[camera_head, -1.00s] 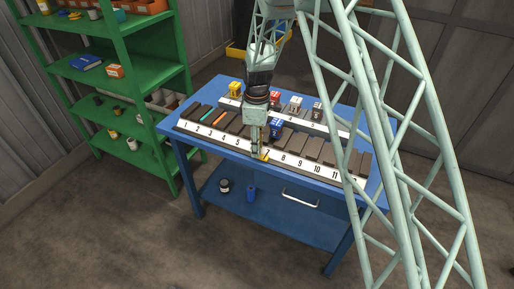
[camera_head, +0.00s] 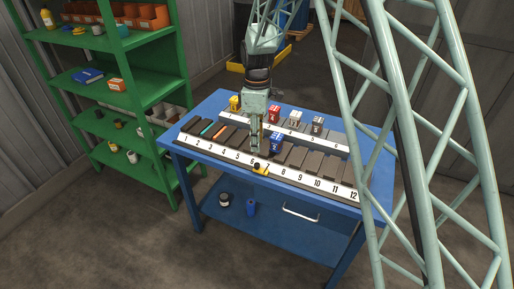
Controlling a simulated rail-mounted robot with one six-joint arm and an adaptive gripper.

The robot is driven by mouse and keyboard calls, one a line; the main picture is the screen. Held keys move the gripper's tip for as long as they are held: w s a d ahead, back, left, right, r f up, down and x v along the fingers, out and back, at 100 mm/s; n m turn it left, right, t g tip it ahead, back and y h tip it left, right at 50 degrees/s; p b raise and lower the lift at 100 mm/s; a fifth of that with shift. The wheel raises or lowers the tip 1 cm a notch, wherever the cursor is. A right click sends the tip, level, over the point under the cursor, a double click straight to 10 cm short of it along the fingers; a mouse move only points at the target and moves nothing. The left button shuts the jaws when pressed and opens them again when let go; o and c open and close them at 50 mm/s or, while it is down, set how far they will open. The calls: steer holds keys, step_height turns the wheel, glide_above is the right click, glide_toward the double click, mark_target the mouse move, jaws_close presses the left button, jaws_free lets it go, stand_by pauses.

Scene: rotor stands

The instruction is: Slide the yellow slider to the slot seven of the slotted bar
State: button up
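The slotted bar (camera_head: 320,187) has a white numbered strip and runs along the front of the blue table, with dark slots behind it. The yellow slider (camera_head: 262,169), with a dark knob, sits on the front edge of the strip by the number 7, on its left side towards 6. My gripper (camera_head: 256,150) points down just behind and above the slider, and its tips appear apart from it. The fingers are too small to tell whether they are open or shut.
A second, shorter numbered bar (camera_head: 285,129) lies behind. A yellow block (camera_head: 235,102), red block (camera_head: 274,115), white block (camera_head: 295,118), grey block (camera_head: 318,125) and blue block (camera_head: 277,143) stand around the bars. A green shelf (camera_head: 150,85) stands left.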

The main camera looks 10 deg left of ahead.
steer(key=shift+r, duration=0.5)
stand_by(0.3)
steer(key=s+d+r+m+t+b, duration=0.2)
steer(key=s+d+r+m+b, duration=0.45)
steer(key=s+d+r, duration=1.4)
steer(key=s+d+m+b, duration=0.1)
steer(key=s+d+m, duration=0.2)
steer(key=s, duration=0.6)
steer(key=s+d+m+t+b, duration=0.1)
steer(key=s+d+m, duration=0.2)
steer(key=s, duration=0.7)
steer(key=s+d+r+m+t+b, duration=0.1)
steer(key=s+d+m, duration=0.3)
steer(key=s, duration=0.6)
steer(key=shift+s+m, duration=0.15)
steer(key=shift+m, duration=0.2)
